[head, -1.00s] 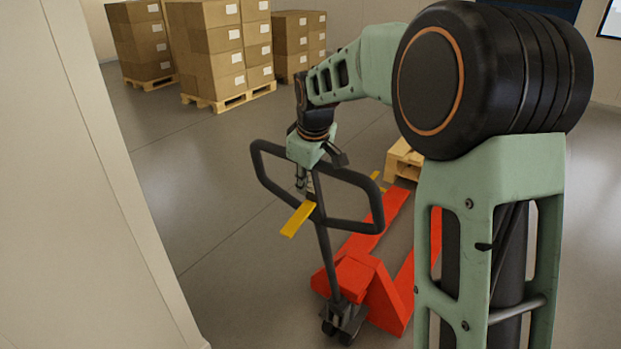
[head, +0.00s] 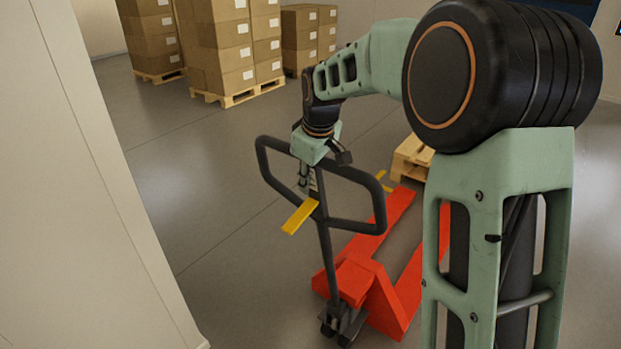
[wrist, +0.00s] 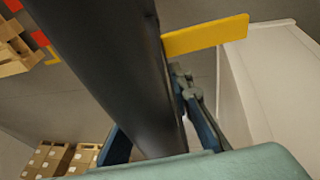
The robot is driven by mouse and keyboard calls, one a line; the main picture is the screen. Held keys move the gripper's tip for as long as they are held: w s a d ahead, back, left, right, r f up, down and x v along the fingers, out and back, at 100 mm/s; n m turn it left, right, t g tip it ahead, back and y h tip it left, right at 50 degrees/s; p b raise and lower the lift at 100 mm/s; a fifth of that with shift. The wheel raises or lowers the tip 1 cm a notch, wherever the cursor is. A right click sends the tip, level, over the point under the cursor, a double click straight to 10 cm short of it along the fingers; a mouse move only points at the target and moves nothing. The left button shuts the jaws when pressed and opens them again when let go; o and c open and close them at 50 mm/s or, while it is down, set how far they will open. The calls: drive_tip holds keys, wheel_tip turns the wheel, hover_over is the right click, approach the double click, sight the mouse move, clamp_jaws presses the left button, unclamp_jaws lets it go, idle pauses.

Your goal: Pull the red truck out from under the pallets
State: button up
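The red truck (head: 372,283) stands on the floor in the head view, with its two forks pointing away from me. Its dark loop handle (head: 377,213) rises on a shaft, with a yellow lever (head: 299,217) at the loop. My gripper (head: 308,180) is at the loop. In the wrist view its fingers lie on both sides of the dark handle bar (wrist: 112,70), and it looks shut on it. A wooden pallet (head: 411,158) lies just beyond the fork ends, partly behind my arm. I cannot tell whether the fork tips are still under it.
A pale wall (head: 95,190) runs close along the left. Stacked boxes (head: 222,50) stand on pallets at the back left. Grey floor (head: 215,175) is clear between the wall and the truck. Yellow floor marks (head: 384,182) show near the forks.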

drive_tip(key=o, duration=0.4)
drive_tip(key=shift+f, duration=0.1)
